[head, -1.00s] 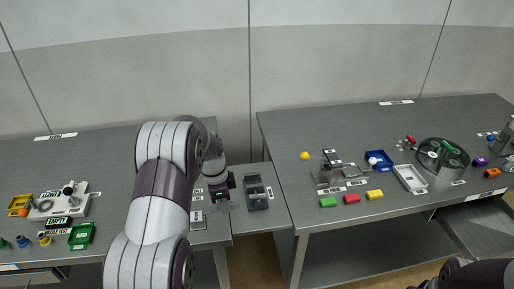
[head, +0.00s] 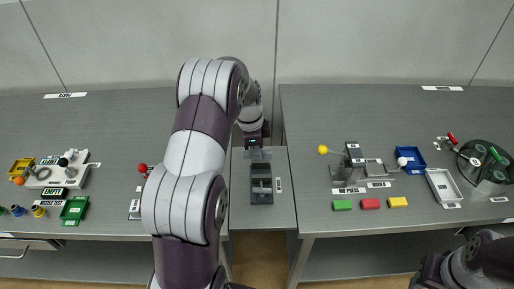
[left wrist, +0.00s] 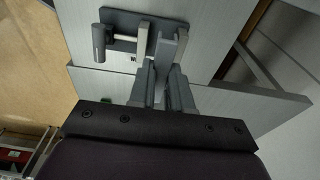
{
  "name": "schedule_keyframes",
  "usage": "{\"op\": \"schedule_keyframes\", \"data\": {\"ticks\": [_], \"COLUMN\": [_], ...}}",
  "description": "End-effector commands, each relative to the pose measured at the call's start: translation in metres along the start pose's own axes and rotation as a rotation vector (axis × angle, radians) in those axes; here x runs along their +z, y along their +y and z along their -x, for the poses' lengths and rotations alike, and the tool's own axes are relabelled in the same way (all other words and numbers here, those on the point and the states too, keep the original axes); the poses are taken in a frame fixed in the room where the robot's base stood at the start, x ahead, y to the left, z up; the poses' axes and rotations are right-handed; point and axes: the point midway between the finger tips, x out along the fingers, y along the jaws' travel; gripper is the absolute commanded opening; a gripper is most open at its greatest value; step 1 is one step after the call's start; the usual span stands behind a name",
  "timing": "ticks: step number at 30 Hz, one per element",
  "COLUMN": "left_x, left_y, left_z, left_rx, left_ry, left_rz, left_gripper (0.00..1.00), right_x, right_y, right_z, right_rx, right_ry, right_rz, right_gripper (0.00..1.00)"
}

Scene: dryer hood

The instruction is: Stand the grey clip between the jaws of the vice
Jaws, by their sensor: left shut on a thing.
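The vice (head: 261,190) is a dark grey block on a small grey table between two larger tables. In the left wrist view its base plate (left wrist: 122,17) and screw handle (left wrist: 98,42) show at the top. My left gripper (head: 257,154) is at the far side of the vice in the head view, pointing down. In the left wrist view its two grey fingers (left wrist: 165,82) are shut on a grey piece, the clip (left wrist: 165,52), close to the vice's jaws. Whether the clip touches the jaws cannot be told. My right gripper is out of view.
The right table carries a press (head: 354,168), a blue tray (head: 411,158), a white tray (head: 443,187) and coloured blocks (head: 370,203). The left table holds a green bin (head: 74,209) and a yellow bin (head: 21,167). The small table is clear around the vice.

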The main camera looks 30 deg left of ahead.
Motion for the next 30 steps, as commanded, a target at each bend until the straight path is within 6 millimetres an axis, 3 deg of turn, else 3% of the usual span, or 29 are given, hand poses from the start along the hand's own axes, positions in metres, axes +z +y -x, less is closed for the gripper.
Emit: {"op": "schedule_keyframes", "data": {"ticks": [21, 30], "left_x": [0.008, 0.009], "left_y": [0.0, 0.0], "left_z": [-0.068, -0.073], "left_rx": [0.0, -0.001], "left_ry": [0.0, 0.0], "left_rz": [0.0, 0.0], "left_gripper": [0.0, 0.0], "right_x": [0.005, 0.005], "right_y": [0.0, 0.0], "right_z": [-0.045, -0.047], "right_rx": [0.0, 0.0], "right_ry": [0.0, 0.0], "right_rz": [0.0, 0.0], "right_gripper": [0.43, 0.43]}}
